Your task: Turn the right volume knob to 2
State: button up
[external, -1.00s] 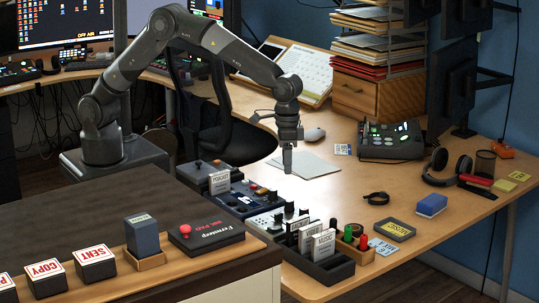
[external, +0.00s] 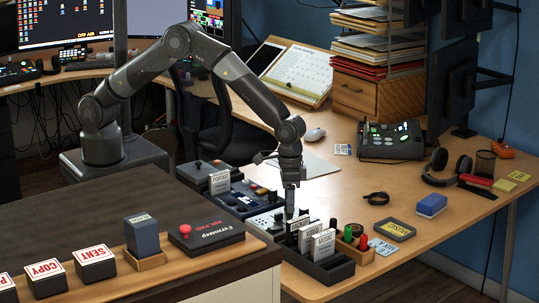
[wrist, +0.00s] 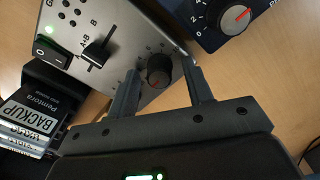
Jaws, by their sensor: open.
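A silver panel (wrist: 110,30) carries a black round knob (wrist: 159,76) with small dial marks around it. My gripper (wrist: 160,68) is open, its two fingers on either side of this knob in the wrist view; I cannot tell whether they touch it. The knob's pointer is too small and dark to read. In the external view my gripper (external: 290,208) points down over the silver panel (external: 262,222), and its tips hide the knob there.
A blue unit (wrist: 205,22) with a red-pointer knob (wrist: 235,20) and numbers sits beside the panel. A black rack (external: 330,265) of labelled cards stands close by the gripper.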

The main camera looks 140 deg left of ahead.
jog(key=shift+c, duration=0.5)
jog(key=c, duration=0.9)
jog(key=shift+m, duration=3.4)
jog(key=o, duration=1)
jog(key=shift+r, duration=0.15)
